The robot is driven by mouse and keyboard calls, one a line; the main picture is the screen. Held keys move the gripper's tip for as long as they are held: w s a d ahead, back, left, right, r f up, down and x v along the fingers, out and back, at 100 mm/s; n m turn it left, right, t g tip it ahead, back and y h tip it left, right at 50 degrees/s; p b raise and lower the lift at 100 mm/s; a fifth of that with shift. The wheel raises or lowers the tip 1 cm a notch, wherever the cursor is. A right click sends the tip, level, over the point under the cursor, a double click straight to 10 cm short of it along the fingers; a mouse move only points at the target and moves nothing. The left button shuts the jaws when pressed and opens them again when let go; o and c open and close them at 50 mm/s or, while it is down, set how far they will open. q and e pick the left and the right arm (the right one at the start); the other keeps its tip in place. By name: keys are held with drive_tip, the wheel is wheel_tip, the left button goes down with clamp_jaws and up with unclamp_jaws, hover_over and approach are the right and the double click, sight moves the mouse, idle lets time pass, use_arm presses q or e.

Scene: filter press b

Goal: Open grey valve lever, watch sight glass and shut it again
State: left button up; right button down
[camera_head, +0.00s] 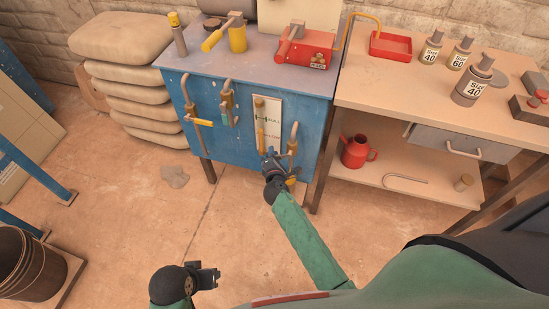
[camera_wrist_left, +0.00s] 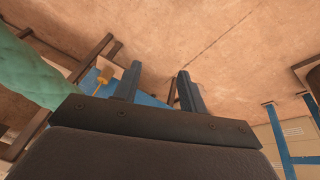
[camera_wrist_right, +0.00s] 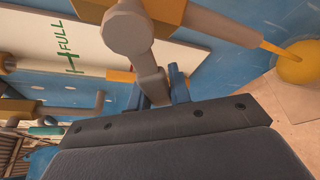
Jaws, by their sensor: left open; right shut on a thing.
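The grey valve lever (camera_wrist_right: 128,30) crosses the right wrist view, coming down from its round hub. My right gripper (camera_wrist_right: 163,88) is shut on its lower end. In the head view, my right gripper (camera_head: 270,157) is at the lower front of the blue tank (camera_head: 238,149), hiding most of the lever. The sight glass (camera_head: 260,117) is the upright amber tube beside a white panel (camera_head: 269,108) with a green FULL mark (camera_wrist_right: 72,65). Its exact level is unclear. My left gripper (camera_head: 207,275) is open and empty over the floor, also in its wrist view (camera_wrist_left: 158,88).
A yellow streak (camera_wrist_right: 272,48) runs from a brass spout (camera_wrist_right: 205,22) toward a round yellow thing (camera_wrist_right: 298,65). A workbench (camera_head: 405,103) stands right; open floor lies in front.

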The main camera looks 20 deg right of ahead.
sight(267, 130)
use_arm(q)
drive_tip(key=d+f+t+b, duration=0.1)
drive_tip(key=f+b, duration=0.2)
drive_tip(key=f, duration=0.8)
drive_tip(key=d+f+t+h+b, duration=0.1)
drive_tip(key=d+f+b, duration=0.1)
drive_tip(key=f, duration=0.9)
drive_tip(key=w+d+f+t+b, duration=0.1)
drive_tip(key=f+b, duration=0.4)
drive_tip(key=f, duration=0.7)
drive_tip(key=shift+d+t, duration=0.6)
use_arm(e)
drive_tip(key=r+m+t, duration=0.1)
drive_tip(key=r+m, duration=0.1)
drive_tip(key=m, duration=0.1)
drive_tip(key=a+r+m+t, duration=0.1)
drive_tip(key=r+m, duration=0.1)
drive_tip(key=shift+w+t, duration=0.3)
use_arm(q)
drive_tip(key=shift+w, duration=0.1)
use_arm(e)
drive_tip(key=shift+m, duration=0.3)
drive_tip(key=c, duration=1.3)
unclamp_jaws()
